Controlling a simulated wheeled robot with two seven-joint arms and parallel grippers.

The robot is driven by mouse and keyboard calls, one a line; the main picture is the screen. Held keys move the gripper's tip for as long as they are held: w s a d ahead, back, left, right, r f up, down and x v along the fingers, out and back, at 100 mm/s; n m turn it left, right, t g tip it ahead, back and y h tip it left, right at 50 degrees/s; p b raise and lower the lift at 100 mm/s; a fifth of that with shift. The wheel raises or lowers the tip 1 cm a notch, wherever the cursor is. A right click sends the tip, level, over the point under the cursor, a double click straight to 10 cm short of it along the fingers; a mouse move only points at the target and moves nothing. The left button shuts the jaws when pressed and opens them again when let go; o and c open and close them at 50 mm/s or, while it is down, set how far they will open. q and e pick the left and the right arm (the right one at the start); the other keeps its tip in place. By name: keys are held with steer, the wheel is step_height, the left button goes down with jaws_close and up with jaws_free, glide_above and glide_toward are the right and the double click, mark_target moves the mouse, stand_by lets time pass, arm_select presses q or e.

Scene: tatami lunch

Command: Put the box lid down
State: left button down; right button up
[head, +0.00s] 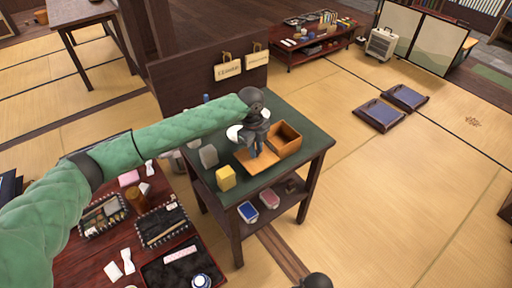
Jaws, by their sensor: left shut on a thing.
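The box lid (251,164) is a flat orange-brown wooden panel at the green top of the small dark table (311,141). My left gripper (257,151) reaches in from the left and points down, shut on the lid. Its fingers cover part of the lid. I cannot tell whether the lid touches the tabletop. The open wooden box (289,144) stands just right of the lid, close to it.
A yellow block (226,178) and a grey block (208,156) stand left of the lid. A dark partition (205,80) rises behind the table. Blue and pink containers sit on its lower shelf. A red-brown table with trays (160,225) is at lower left.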

arm_select(q)
steer(key=shift+f, duration=0.2)
steer(key=c, duration=1.3)
jaws_free()
